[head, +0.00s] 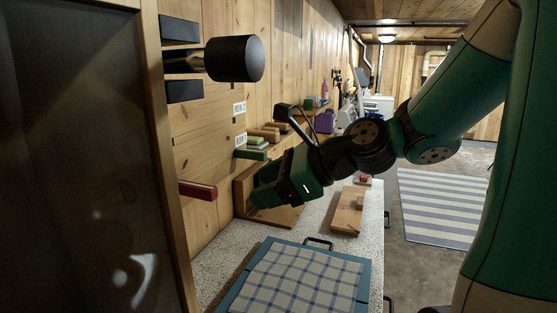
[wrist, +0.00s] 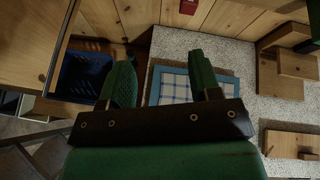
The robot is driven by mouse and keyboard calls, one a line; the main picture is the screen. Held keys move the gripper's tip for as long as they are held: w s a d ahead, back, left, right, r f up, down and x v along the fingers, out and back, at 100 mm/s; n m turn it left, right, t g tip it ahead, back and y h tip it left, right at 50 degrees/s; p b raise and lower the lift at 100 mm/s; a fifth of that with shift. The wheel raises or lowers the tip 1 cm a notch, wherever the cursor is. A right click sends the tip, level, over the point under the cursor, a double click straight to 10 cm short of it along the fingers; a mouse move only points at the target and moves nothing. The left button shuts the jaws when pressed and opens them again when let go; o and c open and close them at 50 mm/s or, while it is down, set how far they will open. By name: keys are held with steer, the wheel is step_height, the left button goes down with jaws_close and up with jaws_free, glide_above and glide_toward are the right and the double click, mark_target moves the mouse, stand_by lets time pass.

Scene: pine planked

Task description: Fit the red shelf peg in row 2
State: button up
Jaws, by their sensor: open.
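A red bar, seemingly the red shelf peg (head: 198,190), juts from the plank wall (head: 205,130) at the left in the head view. A red piece (wrist: 189,6), probably the same bar, shows at the top edge of the wrist view. The white row 2 label (head: 239,108) is on the wall above another row label (head: 240,140). My gripper (head: 264,188) is open and empty, right of the red bar and apart from it, above the counter. In the wrist view its two green fingers (wrist: 162,75) are spread. The wall holes are hard to make out.
A green bar (head: 250,154) and tan bars stick out near the labels. A black cylinder (head: 236,58) juts out above. A blue tray with checked cloth (head: 298,278) lies in front. A board (head: 349,212) and a small red object (head: 365,179) lie on the right of the counter (head: 325,225).

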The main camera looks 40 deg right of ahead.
mark_target(215, 195)
steer(key=w+a+f+m+p, duration=0.1)
steer(key=w+a, duration=0.1)
steer(key=w, duration=0.2)
steer(key=w+a+f+m+t+p, duration=0.1)
steer(key=w+a+f, duration=0.1)
steer(key=w, duration=0.3)
steer(key=w+a+f+m+p, duration=0.1)
steer(key=w+a+f+m, duration=0.1)
steer(key=w, duration=0.3)
steer(key=shift+w+t+h, duration=0.2)
steer(key=shift+t+h, duration=0.1)
jaws_close()
steer(key=shift+s+d, duration=0.5)
steer(key=shift+s, duration=0.3)
steer(key=shift+s+d, duration=0.5)
steer(key=shift+s, duration=0.25)
steer(key=shift+s+d+b, duration=0.2)
steer(key=shift+s+d, duration=0.5)
steer(key=shift+s, duration=0.35)
steer(key=shift+s+d+b, duration=0.2)
steer(key=shift+s+d, duration=0.5)
steer(key=shift+s, duration=0.3)
